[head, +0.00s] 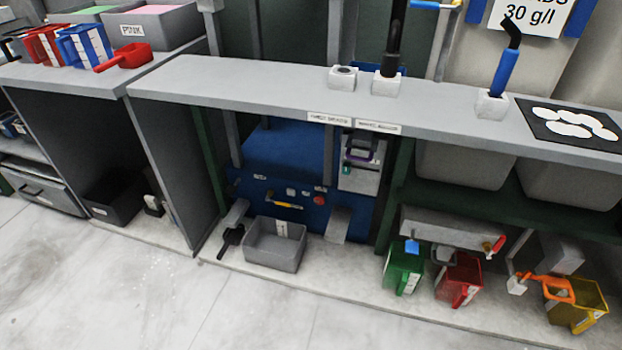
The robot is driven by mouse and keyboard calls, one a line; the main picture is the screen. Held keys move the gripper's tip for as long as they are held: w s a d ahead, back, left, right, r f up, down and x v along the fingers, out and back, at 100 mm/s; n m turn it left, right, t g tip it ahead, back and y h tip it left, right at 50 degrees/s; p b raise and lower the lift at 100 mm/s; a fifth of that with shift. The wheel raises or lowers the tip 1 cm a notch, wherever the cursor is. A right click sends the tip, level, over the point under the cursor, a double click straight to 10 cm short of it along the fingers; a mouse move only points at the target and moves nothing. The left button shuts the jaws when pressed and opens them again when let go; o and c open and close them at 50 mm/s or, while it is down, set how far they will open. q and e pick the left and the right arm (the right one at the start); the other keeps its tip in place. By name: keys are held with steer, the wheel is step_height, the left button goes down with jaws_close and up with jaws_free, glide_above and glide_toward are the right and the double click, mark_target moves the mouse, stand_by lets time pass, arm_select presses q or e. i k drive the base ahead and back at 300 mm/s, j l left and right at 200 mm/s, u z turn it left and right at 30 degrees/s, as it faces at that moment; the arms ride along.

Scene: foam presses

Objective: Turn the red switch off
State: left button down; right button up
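A small red switch or knob (320,200) sits on the front of the blue press panel (262,205), under the grey counter, toward the panel's right side. It is too small to tell which position it is in. A box with a dark screen (361,158) is mounted to its upper right, with a small red and green part on its front. Neither of my grippers is in the head view.
A grey bin (275,246) stands on the floor-level ledge before the panel, with a black-handled tool (231,238) beside it. Green (403,268), red (460,279) and yellow (577,305) containers stand to the right. The grey counter (245,88) overhangs the panel. The front floor is clear.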

mark_target(319, 200)
steer(key=i+j+z, duration=0.15)
steer(key=i+j, duration=0.25)
steer(key=i+j+z, duration=0.15)
steer(key=i+j, duration=0.25)
steer(key=i+j+z, duration=0.1)
steer(key=i+j, duration=0.3)
steer(key=j, duration=0.2)
steer(key=i+j+z, duration=0.15)
steer(key=i+j, duration=0.2)
steer(key=j, duration=0.2)
